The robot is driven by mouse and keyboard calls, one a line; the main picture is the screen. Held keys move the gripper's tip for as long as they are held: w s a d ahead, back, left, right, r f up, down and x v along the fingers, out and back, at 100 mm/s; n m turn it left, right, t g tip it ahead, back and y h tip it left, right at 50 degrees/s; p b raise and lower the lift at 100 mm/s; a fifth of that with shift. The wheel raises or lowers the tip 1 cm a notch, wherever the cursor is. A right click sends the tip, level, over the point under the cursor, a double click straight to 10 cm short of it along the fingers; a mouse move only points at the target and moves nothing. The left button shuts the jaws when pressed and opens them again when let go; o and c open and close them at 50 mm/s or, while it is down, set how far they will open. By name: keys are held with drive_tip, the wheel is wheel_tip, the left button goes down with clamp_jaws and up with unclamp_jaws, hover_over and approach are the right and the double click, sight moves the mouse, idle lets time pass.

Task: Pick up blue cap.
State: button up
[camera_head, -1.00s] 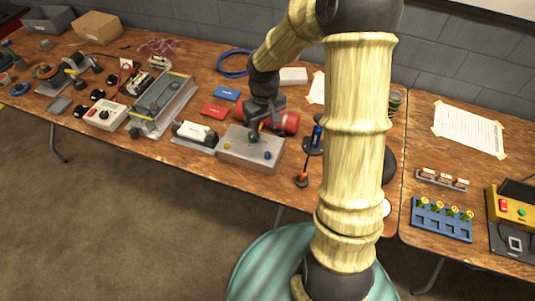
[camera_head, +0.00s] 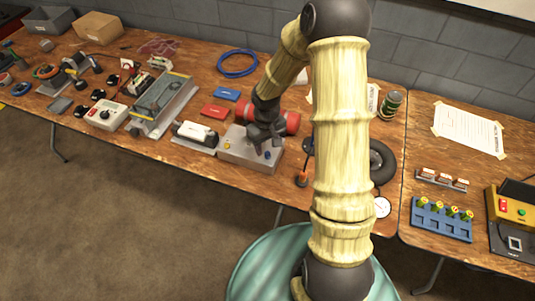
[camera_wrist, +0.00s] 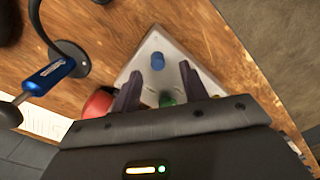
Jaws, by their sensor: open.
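The blue cap (camera_head: 267,155) sits on top of the grey metal box (camera_head: 237,159), near its right end. In the wrist view the blue cap (camera_wrist: 157,61) stands just beyond and between the two fingertips, with nothing touching it. My gripper (camera_wrist: 159,80) is open and empty, with a dark finger on each side. In the head view my gripper (camera_head: 263,143) is above the right part of the box. A green cap (camera_wrist: 166,99) on the same box shows between the fingers in the wrist view; my gripper hides it in the head view.
A yellow cap (camera_head: 228,145) is on the left of the box. A red cylinder (camera_head: 286,122) lies behind it. In the wrist view a blue-handled tool (camera_wrist: 50,76) stands in a dark holder at left. A white cylinder on a tray (camera_head: 196,135) is left of the box.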

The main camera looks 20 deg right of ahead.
sight(268, 154)
drive_tip(key=f, duration=0.3)
drive_tip(key=shift+d+f, duration=0.2)
drive_tip(key=shift+f, duration=0.1)
clamp_jaws()
